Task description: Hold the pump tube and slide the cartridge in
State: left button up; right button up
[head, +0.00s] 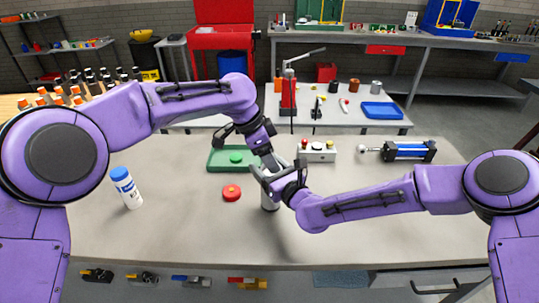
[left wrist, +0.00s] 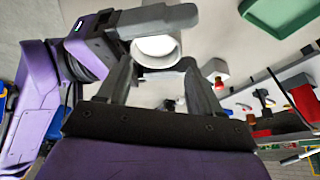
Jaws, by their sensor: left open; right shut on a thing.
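My right gripper (head: 272,183) is shut around a pale upright tube (head: 269,205) over the front middle of the table. In the left wrist view the tube (left wrist: 157,47) shows a round, bright white end, with my right gripper's grey jaws (left wrist: 150,22) around it. I cannot tell whether that end is the bare tube or a cartridge in it. My left gripper (head: 270,163) is open just above the tube; its two fingers (left wrist: 158,70) show on either side of the white end. No separate cartridge can be made out for certain.
A white bottle with a blue cap (head: 126,188) stands at the left. A red disc (head: 231,193) lies left of the tube. Behind are a green tray (head: 216,166), a button box (head: 317,152) and a blue cylinder (head: 408,151). The table's front right is clear under my right arm.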

pick_arm(q)
jog(key=shift+s+d+f, duration=0.2)
jog(key=shift+s+f, duration=0.25)
jog(key=shift+f, duration=0.1)
pick_arm(e)
jog(key=shift+w+r, duration=0.15)
jog(key=shift+r, duration=0.15)
pick_arm(q)
jog(key=shift+a+r, duration=0.1)
jog(key=shift+r, duration=0.2)
pick_arm(e)
jog(key=shift+f, duration=0.1)
pick_arm(q)
jog(key=w+v, duration=0.1)
jog(key=v, duration=1.1)
jog(key=shift+r, duration=0.2)
pick_arm(e)
jog(key=shift+w+f, duration=0.1)
pick_arm(q)
jog(key=shift+a, duration=0.15)
pick_arm(e)
jog(key=o, duration=1.6)
